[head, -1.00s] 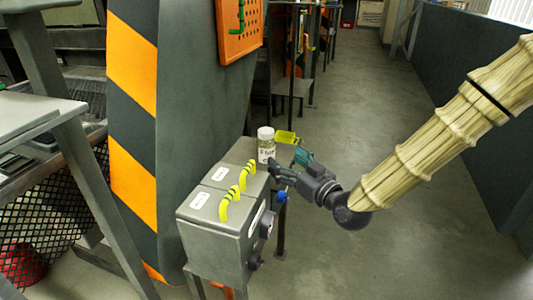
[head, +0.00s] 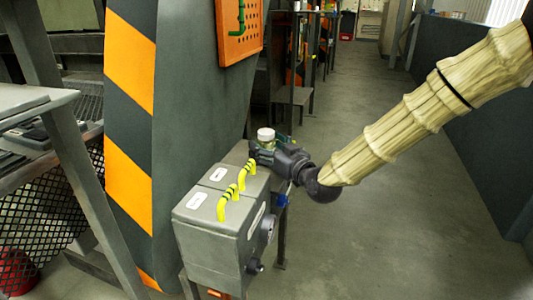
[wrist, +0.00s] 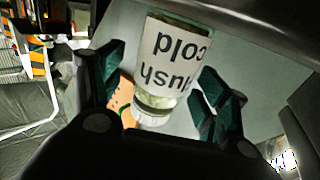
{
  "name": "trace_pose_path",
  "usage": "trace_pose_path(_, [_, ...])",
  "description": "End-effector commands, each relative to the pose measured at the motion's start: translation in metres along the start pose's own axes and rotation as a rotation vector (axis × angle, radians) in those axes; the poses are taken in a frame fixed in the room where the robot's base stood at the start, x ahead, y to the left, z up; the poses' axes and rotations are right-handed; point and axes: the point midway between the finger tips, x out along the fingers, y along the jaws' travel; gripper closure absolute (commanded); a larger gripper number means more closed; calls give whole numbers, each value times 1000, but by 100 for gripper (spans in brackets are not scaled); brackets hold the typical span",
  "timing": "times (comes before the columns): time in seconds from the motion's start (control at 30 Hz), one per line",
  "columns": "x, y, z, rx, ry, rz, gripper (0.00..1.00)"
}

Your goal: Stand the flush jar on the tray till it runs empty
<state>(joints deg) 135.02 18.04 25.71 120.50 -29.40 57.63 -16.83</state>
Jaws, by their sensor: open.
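The flush jar (head: 265,134) is a clear jar with a white lid and a white label. In the head view it stands on a grey surface behind the grey box, and my gripper (head: 269,146) hides most of its body. In the wrist view the jar (wrist: 172,60) shows upside down, its label reading "flush cold". My gripper (wrist: 163,78) is open, with one teal-padded finger on each side of the jar. I cannot pick out the tray for certain.
The grey box (head: 215,232) with yellow-and-black handles (head: 231,198) and front knobs stands just before the jar. A tall striped machine panel (head: 182,130) rises to the left. The floor aisle (head: 380,150) on the right is clear.

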Motion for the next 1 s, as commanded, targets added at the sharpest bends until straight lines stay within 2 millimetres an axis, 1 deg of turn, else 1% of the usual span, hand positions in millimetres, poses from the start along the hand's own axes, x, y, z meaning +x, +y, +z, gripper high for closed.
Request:
trace_pose_path(0.03, [4,0,2,0,0,-1,26])
trace_pose_path(0.13, [8,-1,0,0,0,-1,26])
trace_pose_path(0.33, [8,-1,0,1,0,-1,26])
trace_pose_path(0.37, [8,-1,0,1,0,-1,27])
trace_pose_path(0.4, [8,-1,0,1,0,-1,35])
trace_pose_path(0.57, [8,-1,0,1,-1,-1,64])
trace_pose_path(0.6, [8,-1,0,1,-1,-1,71])
trace_pose_path(0.7, [8,-1,-1,1,0,-1,88])
trace_pose_path(0.9, [8,0,-1,1,0,-1,88])
trace_pose_path(1.0, [8,0,-8,0,1,-1,88])
